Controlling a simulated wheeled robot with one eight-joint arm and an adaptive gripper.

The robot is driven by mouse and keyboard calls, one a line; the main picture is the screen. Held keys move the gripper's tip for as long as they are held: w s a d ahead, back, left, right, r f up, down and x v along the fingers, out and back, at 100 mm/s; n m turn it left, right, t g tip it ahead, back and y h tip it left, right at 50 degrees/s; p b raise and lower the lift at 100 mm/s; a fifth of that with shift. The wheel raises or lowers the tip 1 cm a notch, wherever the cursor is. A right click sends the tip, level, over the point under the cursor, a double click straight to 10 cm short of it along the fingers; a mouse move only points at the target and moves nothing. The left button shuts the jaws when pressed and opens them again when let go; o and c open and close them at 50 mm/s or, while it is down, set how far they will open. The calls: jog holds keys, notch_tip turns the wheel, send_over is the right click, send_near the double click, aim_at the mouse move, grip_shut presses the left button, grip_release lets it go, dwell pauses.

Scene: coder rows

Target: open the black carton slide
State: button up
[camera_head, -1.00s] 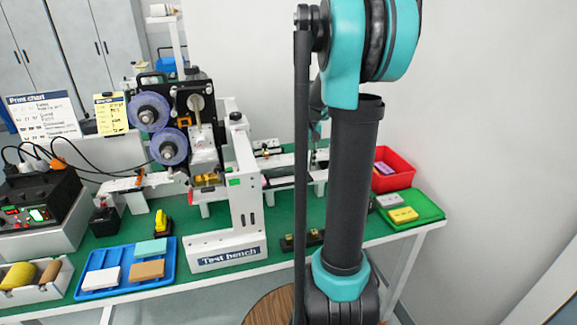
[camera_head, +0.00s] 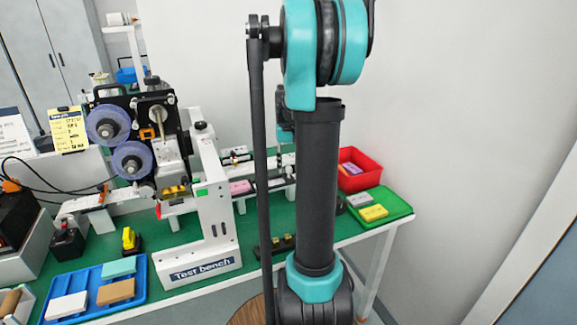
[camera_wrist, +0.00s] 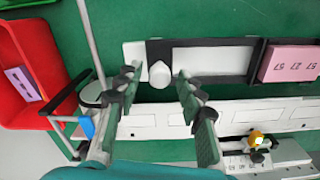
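The black carton slide (camera_wrist: 207,82) shows in the wrist view as a dark frame around a pale strip. A white round knob (camera_wrist: 160,74) stands at its left end. My gripper (camera_wrist: 158,77) is open, with one finger on each side of the knob and gaps between. Whether the fingers are down at knob height I cannot tell. A pink carton (camera_wrist: 290,64) with printed numbers lies at the slide's right end; a pink block (camera_head: 240,187) also shows in the head view. My arm hides most of the slide and my gripper there.
A red bin (camera_head: 362,181) and a green tray (camera_head: 391,198) with blocks stand right of my arm. The test bench machine (camera_head: 212,220) stands left. A blue tray (camera_head: 146,286) holds several blocks. A white rail (camera_wrist: 240,113) runs beside the slide.

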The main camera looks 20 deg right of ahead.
jog(key=shift+r, duration=0.1)
notch_tip(320, 180, up, 12)
dwell(0.7)
jog(key=shift+s, duration=0.1)
dwell(0.3)
